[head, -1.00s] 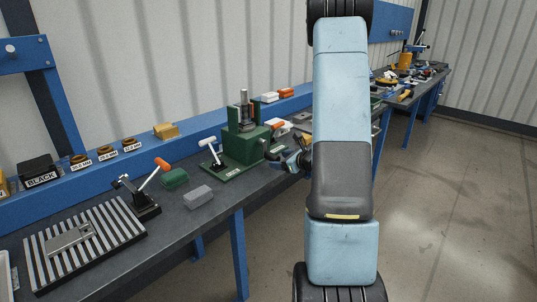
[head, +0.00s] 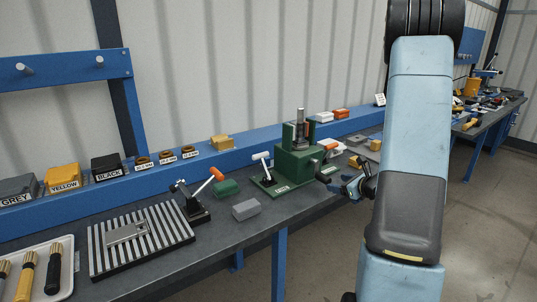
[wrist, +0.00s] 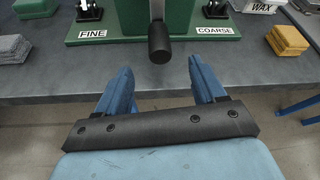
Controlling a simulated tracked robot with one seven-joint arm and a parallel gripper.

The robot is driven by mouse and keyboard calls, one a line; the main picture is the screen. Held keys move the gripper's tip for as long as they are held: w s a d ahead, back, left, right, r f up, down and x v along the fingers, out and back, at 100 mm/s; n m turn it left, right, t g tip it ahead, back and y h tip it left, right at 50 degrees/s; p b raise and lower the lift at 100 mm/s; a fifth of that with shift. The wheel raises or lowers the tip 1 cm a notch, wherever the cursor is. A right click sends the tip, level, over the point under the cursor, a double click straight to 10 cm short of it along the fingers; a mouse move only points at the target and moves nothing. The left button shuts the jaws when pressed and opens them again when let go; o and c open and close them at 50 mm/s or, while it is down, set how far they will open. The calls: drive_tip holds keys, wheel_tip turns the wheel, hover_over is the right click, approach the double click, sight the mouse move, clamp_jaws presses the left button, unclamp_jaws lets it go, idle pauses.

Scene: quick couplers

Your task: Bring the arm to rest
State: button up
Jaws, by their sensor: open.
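My gripper (wrist: 160,92) is open and empty in the wrist view. Its two blue fingers stand apart in front of the bench edge, with bare floor showing below. A black round knob (wrist: 161,43) of the green fixture (wrist: 190,18) is just beyond the gap between the fingertips, apart from them. In the head view my gripper (head: 348,186) is small and partly hidden behind my light blue arm, at the bench's front edge right of the green fixture (head: 296,166).
The dark bench (head: 215,243) carries a slotted plate (head: 140,238), a clamp with orange handle (head: 200,195), a grey block (head: 246,209), a green block (head: 227,188) and a white tray (head: 68,270) of tools. The wrist view shows a yellow block (wrist: 288,40) at right. Floor is free at right.

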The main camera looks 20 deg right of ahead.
drive_tip(key=s+a+r+n+g+y, duration=0.35)
drive_tip(key=a+r+n, duration=0.35)
drive_tip(key=a, duration=0.4)
drive_tip(key=s+a+r+n+g+y, duration=0.25)
drive_tip(key=s+a+r+n, duration=0.25)
drive_tip(key=a+r+n, duration=0.4)
drive_tip(key=s+a+r+n+h, duration=0.1)
drive_tip(key=s+r+n+h, duration=0.2)
drive_tip(key=s+n, duration=0.4)
drive_tip(key=s+a+r+n+g+h, duration=0.1)
drive_tip(key=s+r+n+h, duration=0.3)
drive_tip(key=s, duration=0.8)
drive_tip(key=shift+s+a+r+n+g+h, duration=0.25)
drive_tip(key=shift+a+r+n+g+h, duration=0.1)
drive_tip(key=shift+n+h, duration=1.15)
drive_tip(key=shift+f, duration=0.1)
